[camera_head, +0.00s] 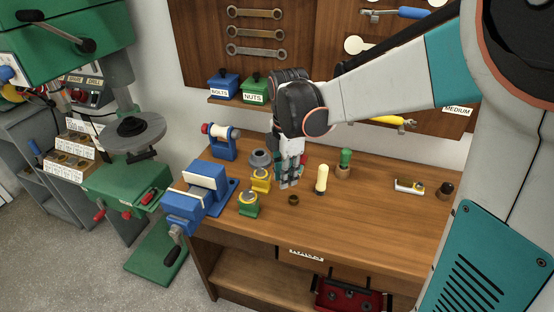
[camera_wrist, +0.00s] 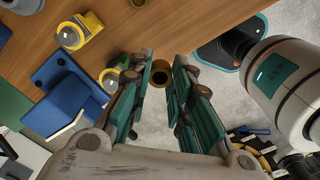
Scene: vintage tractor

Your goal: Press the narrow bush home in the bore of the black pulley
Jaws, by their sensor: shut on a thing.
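My gripper (camera_head: 288,184) points down over the bench, right of the yellow and green stands. In the wrist view its fingers (camera_wrist: 162,82) stand either side of a small brass ring, the bush (camera_wrist: 161,73), and are shut on it near the tips. The bush is hidden or too small to make out in the head view. Another dark brass ring (camera_head: 293,200) lies on the bench just in front of my gripper. A dark grey pulley-like wheel (camera_head: 260,158) sits behind the yellow stand (camera_head: 261,183); I cannot tell whether it is the black pulley.
The green stand (camera_head: 249,208) carries a yellow-rimmed ring near the blue vise (camera_head: 199,197). A cream-handled tool (camera_head: 321,180) and a green-handled one (camera_head: 345,160) stand right of my gripper. A dark cylinder (camera_head: 446,190) is at far right. The front middle of the bench (camera_head: 345,220) is clear.

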